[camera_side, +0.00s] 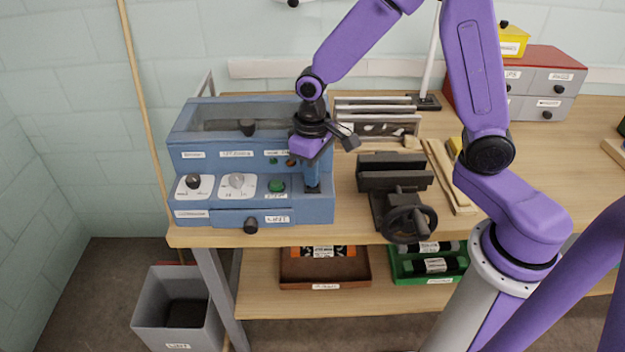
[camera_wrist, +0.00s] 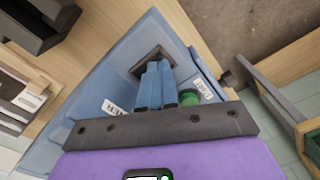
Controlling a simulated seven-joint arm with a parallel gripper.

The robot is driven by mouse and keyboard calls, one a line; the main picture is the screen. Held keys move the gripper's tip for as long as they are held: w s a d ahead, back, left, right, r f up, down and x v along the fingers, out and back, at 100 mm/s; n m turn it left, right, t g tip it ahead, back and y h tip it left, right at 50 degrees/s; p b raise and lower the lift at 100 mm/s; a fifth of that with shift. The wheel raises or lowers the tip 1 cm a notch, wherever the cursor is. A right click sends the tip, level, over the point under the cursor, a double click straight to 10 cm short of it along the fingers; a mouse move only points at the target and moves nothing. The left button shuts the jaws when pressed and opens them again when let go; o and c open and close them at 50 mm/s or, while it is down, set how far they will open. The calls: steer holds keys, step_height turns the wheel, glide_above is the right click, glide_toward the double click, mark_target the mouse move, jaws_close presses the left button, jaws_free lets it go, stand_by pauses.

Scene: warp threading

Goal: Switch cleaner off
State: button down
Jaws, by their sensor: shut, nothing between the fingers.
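The cleaner (camera_side: 250,157) is a blue box-shaped machine with a clear lid, at the left end of the bench. Its front has a black knob (camera_side: 193,181), a grey knob (camera_side: 237,181) and a green button (camera_side: 277,186). My gripper (camera_side: 312,184) points down at the right end of this panel, its blue fingers together and empty. The fingertips are over a dark square part (camera_wrist: 148,60), which they partly cover; I cannot tell if they touch it. The green button (camera_wrist: 188,99) is beside the fingers in the wrist view. Which position the switch is in is hidden.
A black vise (camera_side: 395,185) with a handwheel stands right of the cleaner, close to my gripper. A slotted rack (camera_side: 375,122) is behind it. A drawer knob (camera_side: 251,225) sticks out of the cleaner's front. A grey bin (camera_side: 150,309) is on the floor.

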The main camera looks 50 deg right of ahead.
steer(key=shift+f, duration=0.25)
steer(key=shift+r, duration=3.55)
steer(key=s+d+n, duration=0.1)
steer(key=s+n, duration=0.2)
steer(key=s, duration=0.4)
steer(key=s+d+r+n, duration=0.1)
steer(key=s+d+n, duration=0.1)
steer(key=s, duration=0.6)
steer(key=s+d+n, duration=0.1)
steer(key=s+n, duration=0.3)
steer(key=s, duration=0.4)
steer(key=shift+d+r+n, duration=0.25)
steer(key=shift+r+n, duration=0.05)
